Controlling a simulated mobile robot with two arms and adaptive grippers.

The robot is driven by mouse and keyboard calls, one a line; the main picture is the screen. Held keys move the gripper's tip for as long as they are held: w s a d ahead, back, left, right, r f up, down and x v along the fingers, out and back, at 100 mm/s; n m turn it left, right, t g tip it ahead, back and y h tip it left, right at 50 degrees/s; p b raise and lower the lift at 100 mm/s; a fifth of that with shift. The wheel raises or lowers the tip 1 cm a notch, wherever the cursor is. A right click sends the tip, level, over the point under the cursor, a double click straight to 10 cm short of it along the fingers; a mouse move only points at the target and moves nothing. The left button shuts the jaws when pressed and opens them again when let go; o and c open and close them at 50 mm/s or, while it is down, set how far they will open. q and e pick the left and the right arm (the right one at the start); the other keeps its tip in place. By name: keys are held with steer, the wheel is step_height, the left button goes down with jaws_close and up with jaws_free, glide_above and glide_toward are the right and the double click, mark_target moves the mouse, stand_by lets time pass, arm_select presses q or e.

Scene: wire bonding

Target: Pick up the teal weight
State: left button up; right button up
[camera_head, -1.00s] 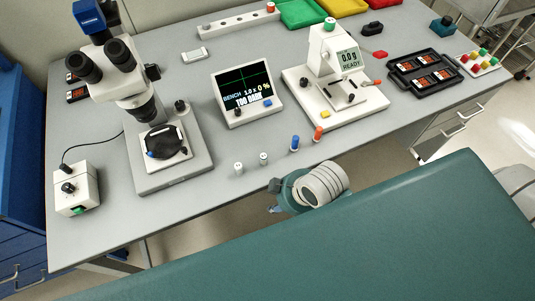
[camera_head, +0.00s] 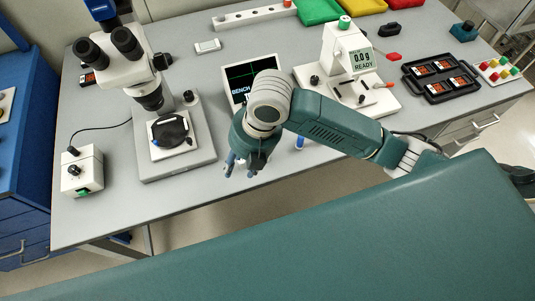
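A small teal block with a dark knob on top (camera_head: 464,30) stands at the far right back of the grey bench; it is the plainest match for the teal weight, though I cannot be sure. My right gripper (camera_head: 240,174) hangs over the bench's front edge, left of centre, fingers pointing down and apart, with nothing visible between them. It is far from the teal block. The small blue cylinder (camera_head: 299,142) shows partly below my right arm. The other small cylinders along the front edge are hidden behind the arm and gripper. My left gripper is not in view.
A microscope (camera_head: 165,140) and a white control box (camera_head: 82,171) stand at the left. The display (camera_head: 237,73) is partly covered by my arm. A white scale-like device reading 0.0 g (camera_head: 345,45) and a black tray (camera_head: 408,81) lie right. Bare bench shows front left (camera_head: 120,215).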

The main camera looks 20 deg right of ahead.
steer(key=w+d+r+n+h, duration=0.1)
steer(key=d+n, duration=0.1)
steer(key=w+d+r+n+h, duration=0.1)
steer(key=w+d+n, duration=0.1)
steer(key=d, duration=0.1)
steer(key=w+d+r+n+g, duration=0.1)
steer(key=d+n, duration=0.1)
steer(key=d, duration=0.1)
steer(key=shift+w+d+r+h, duration=0.1)
steer(key=shift+w+r+h, duration=0.15)
steer(key=shift+r+h, duration=0.15)
steer(key=shift+d+n, duration=0.35)
steer(key=shift+n, duration=0.05)
step_height(320, 180, down, 5)
steer(key=shift+w+f+p, duration=0.1)
steer(key=shift+p, duration=0.3)
steer(key=f+p, duration=0.1)
steer(key=f, duration=0.3)
steer(key=shift+w+a+f+p, duration=0.1)
steer(key=shift+a+f+p, duration=0.1)
steer(key=shift+f+p, duration=0.2)
steer(key=shift+f, duration=0.3)
steer(key=c, duration=0.8)
